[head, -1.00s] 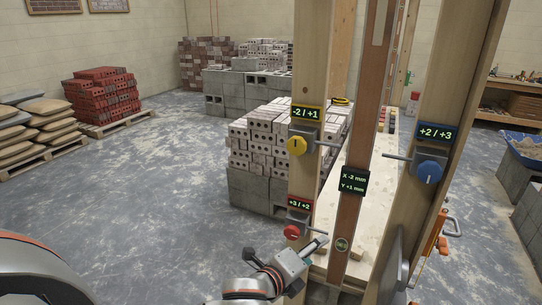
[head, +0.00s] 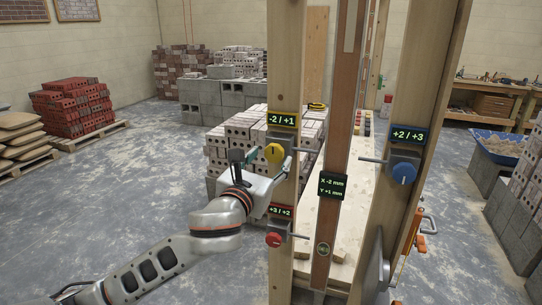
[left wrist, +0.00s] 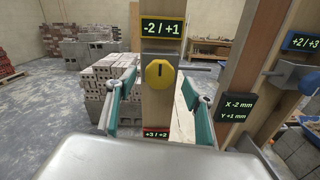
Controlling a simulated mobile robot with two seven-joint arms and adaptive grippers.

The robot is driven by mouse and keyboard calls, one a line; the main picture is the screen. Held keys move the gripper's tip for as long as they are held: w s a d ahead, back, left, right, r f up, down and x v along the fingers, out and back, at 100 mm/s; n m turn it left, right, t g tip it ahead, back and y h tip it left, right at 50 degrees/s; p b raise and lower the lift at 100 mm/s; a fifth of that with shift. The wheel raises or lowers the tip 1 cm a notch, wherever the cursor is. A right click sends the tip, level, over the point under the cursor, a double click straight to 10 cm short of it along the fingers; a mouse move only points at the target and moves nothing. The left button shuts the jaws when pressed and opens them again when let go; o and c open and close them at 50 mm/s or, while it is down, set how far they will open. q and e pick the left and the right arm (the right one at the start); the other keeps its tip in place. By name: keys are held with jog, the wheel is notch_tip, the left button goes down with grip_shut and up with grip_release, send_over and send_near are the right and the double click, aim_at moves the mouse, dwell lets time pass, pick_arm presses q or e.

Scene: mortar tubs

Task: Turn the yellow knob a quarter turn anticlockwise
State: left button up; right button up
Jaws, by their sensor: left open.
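The yellow knob (head: 274,152) sits on a grey block on the left wooden post, under a display reading "-2 / +1". It also shows in the left wrist view (left wrist: 160,73), with a dark upright mark on its face. My left gripper (head: 263,160) is open just in front of the knob. In the left wrist view its two teal fingers (left wrist: 153,90) stand apart to the left and right, below the knob's level in the picture, with nothing between them. I cannot tell that either finger touches the knob. My right gripper is not in view.
A red knob (head: 274,240) with a "+3 / +2" display is lower on the same post. A blue knob (head: 403,173) is on the right post. A centre board carries a display (head: 332,186) reading X -2 mm, Y +1 mm. Rods stick out beside the knobs.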

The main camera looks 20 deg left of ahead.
aim_at(275, 152)
pick_arm(q)
jog(key=shift+w, duration=1.25)
jog(key=c, duration=1.1)
jog(key=shift+n, duration=0.3)
jog(key=n, duration=1.3)
jog(key=shift+n, duration=2.1)
